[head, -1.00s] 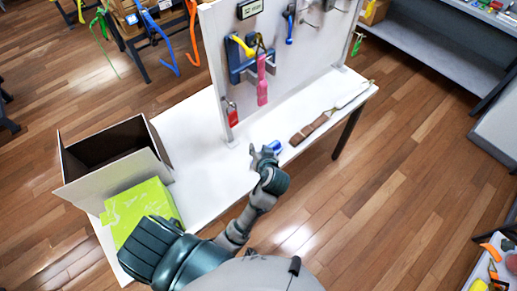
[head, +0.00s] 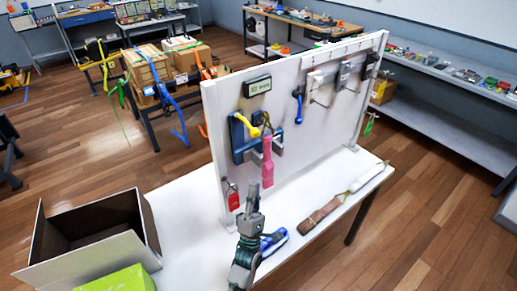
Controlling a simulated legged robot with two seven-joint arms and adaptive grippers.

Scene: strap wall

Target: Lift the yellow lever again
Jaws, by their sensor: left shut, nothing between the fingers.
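The yellow lever (head: 247,125) sits on a blue bracket (head: 237,143) on the white upright panel, in the upper left part of the panel. A pink strap or handle (head: 268,162) hangs just right of and below it. My left gripper (head: 254,194) is shut and empty. It points up in front of the panel's lower part, below the yellow lever and apart from it in the picture. My right gripper is not in view.
A small display (head: 257,86) is above the lever, and a red tag (head: 233,197) hangs lower left. A blue tool (head: 275,241) and a brown-handled tool (head: 320,215) lie on the white table (head: 185,215). An open box (head: 95,240) stands left.

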